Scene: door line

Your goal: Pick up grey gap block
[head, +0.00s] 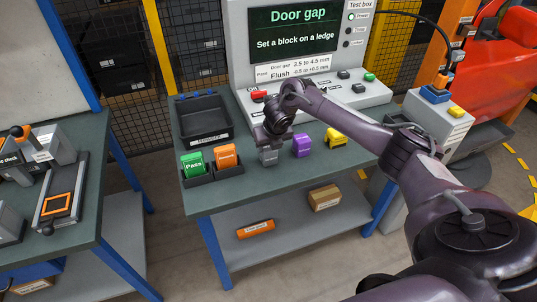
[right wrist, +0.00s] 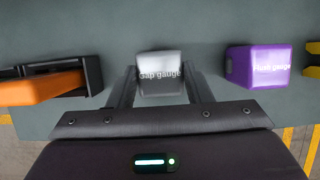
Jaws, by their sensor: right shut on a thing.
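The grey gap block (head: 268,155), marked "Gap gauge", is on the green-grey table in the head view, left of the purple block. In the right wrist view the grey block (right wrist: 160,75) sits between the two fingers. My right gripper (head: 270,142) reaches down over it in the head view. In the right wrist view the right gripper (right wrist: 160,92) is shut on the block, one finger on each side. Whether the block touches the table is hard to tell. My left gripper is not in view.
The purple flush gauge (head: 302,145) stands right of the grey block and also shows in the right wrist view (right wrist: 258,68). A yellow block (head: 336,137) is further right. A holder with green (head: 193,163) and orange (head: 226,155) blocks stands left. The test box (head: 330,92) rises behind.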

